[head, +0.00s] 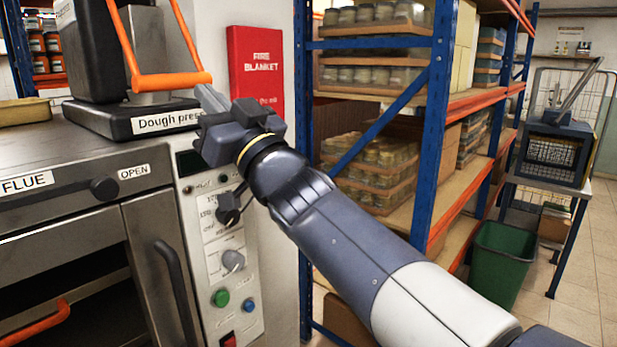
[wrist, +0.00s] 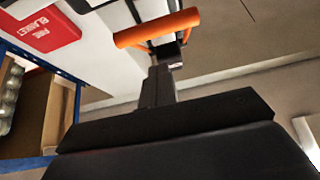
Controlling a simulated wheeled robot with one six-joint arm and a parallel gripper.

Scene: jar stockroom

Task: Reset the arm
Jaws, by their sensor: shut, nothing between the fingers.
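My arm reaches from the lower right in the head view, up and to the left. My gripper (head: 207,97) is shut and empty at the right end of the orange handle (head: 168,81) of the dough press (head: 143,118). Its fingertips are close to the bar; I cannot tell whether they touch it. In the wrist view the dark gripper (wrist: 168,52) points up at the orange handle (wrist: 157,27), which crosses just beyond the fingertips. The top of the press is cut off by the head view's edge.
The press stands on a steel oven (head: 80,200) with a control panel (head: 222,250) below my gripper. A red fire blanket box (head: 256,75) hangs behind. A blue-posted jar rack (head: 437,110) stands to the right, near my arm. A green bin (head: 502,262) is on the floor.

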